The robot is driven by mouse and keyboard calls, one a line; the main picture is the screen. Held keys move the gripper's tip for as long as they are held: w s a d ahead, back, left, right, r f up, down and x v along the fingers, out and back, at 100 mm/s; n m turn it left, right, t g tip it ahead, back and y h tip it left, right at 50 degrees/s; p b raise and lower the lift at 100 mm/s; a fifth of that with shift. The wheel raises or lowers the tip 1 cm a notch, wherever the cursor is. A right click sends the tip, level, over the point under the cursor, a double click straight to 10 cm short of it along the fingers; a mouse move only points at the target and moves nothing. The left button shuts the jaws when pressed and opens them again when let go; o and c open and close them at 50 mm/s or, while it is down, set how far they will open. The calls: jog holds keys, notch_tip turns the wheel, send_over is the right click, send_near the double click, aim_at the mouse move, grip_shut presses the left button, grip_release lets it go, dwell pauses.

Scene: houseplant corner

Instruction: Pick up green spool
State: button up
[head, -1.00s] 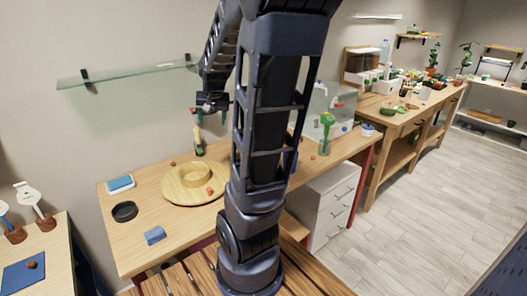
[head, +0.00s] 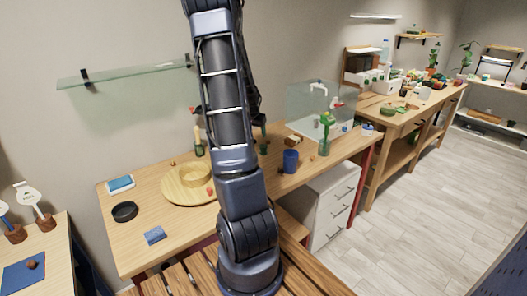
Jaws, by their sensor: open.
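A small dark green item (head: 264,147) stands upright on the wooden table just right of my arm; it may be the green spool, but it is too small and partly covered to be sure. My gripper (head: 260,118) shows only in part as a dark shape behind my arm, above that green item. The gripper is open, and I see nothing held in it. The gap between the gripper and the green item cannot be judged from here.
A round wooden tray (head: 177,195) with a ring, a black dish (head: 125,211), a blue block (head: 154,235) and a blue cup (head: 290,161) are on the table. A green plant-like piece (head: 326,135) stands near a clear tank (head: 305,100). A glass shelf (head: 130,74) hangs above.

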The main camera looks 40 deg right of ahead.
aim_at(264, 146)
jog(key=shift+m, duration=0.3)
jog(key=shift+s+d+r+x, duration=0.15)
jog(key=shift+d+x, duration=0.15)
jog(key=shift+x, duration=1.85)
jog(key=shift+s+d+x, duration=0.1)
jog(key=shift+d+x, duration=0.2)
jog(key=shift+x, duration=1.85)
jog(key=shift+s+d+r+x, duration=0.15)
jog(key=shift+d+x, duration=0.15)
jog(key=shift+x, duration=1.85)
jog(key=shift+c, duration=0.2)
jog(key=c, duration=1)
